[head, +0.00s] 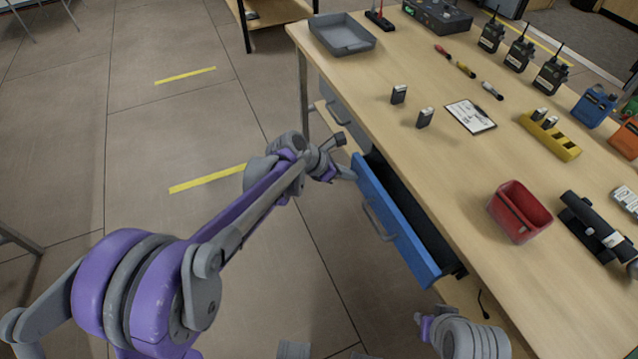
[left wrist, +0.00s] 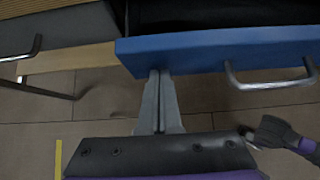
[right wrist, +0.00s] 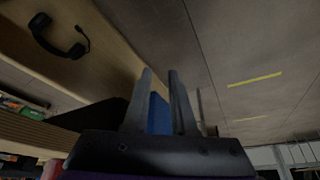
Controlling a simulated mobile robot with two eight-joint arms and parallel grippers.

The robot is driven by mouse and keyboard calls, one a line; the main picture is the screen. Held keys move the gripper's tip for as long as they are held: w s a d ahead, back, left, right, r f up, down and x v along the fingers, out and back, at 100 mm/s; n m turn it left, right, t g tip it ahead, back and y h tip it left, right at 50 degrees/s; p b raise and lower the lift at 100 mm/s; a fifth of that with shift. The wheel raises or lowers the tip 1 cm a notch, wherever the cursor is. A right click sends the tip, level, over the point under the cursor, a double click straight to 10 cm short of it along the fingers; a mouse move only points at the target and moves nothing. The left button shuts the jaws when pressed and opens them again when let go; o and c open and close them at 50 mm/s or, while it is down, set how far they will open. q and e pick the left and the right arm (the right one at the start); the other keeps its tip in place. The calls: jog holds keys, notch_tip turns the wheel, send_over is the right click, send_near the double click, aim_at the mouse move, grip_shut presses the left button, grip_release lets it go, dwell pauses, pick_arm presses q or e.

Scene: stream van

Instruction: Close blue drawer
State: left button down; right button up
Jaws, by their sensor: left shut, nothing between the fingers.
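The blue drawer (head: 400,232) stands pulled out from the wooden table, its dark inside showing behind the blue front. Its grey bar handle (head: 376,222) faces the floor side. My left gripper (head: 350,174) is shut and empty at the far end of the blue front. In the left wrist view its fingertips (left wrist: 160,73) are at the lower edge of the blue front (left wrist: 200,52), left of the handle (left wrist: 270,82); contact is unclear. My right gripper (right wrist: 159,72) is open; the blue drawer's end (right wrist: 158,115) shows between its fingers in the right wrist view.
A grey drawer (head: 345,115) lies beyond the blue one. The table (head: 400,60) carries a grey tray (head: 342,36), a red bin (head: 519,211), a clipboard (head: 470,117) and several radios. A headset (right wrist: 58,38) lies on wood below. The floor left of the drawer is clear.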

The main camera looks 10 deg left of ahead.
pick_arm(q)
jog(key=w+d, duration=0.1)
jog(key=d, duration=0.1)
jog(key=w+d, duration=0.1)
jog(key=d, duration=0.1)
jog(key=w+d, duration=0.2)
jog(key=shift+w+d, duration=0.2)
jog(key=shift+d, duration=0.05)
pick_arm(e)
jog(key=shift+a, duration=0.1)
pick_arm(q)
jog(key=shift+r, duration=0.1)
pick_arm(e)
jog(key=shift+s, duration=0.1)
